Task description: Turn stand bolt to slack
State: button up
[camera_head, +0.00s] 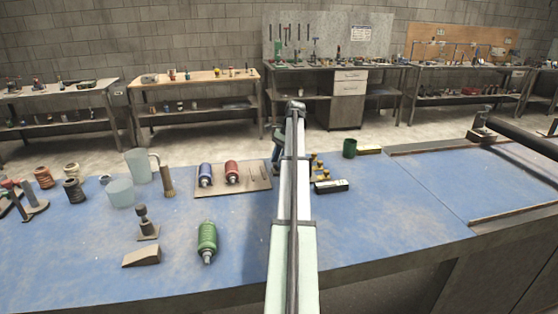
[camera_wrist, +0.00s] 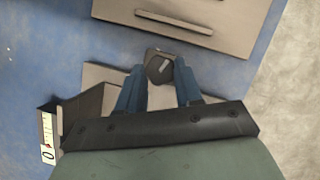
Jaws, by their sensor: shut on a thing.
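The stand bolt (camera_wrist: 157,68) shows in the wrist view as a dark round head with a lighter bar across it. It rises from a grey stand whose flat plate (camera_wrist: 98,76) shows to the left of my fingers. My gripper (camera_wrist: 160,75) has its blue fingers on either side of the bolt head and is shut on it. The lower part of the bolt and much of the stand are hidden by my gripper. In the head view my arm covers this spot, so the bolt cannot be made out there.
A dark box with a white label (camera_wrist: 47,140) stands close at lower left in the wrist view.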

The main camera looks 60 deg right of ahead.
dwell(0.5)
jog(key=o, duration=1)
jog(key=shift+o, duration=0.2)
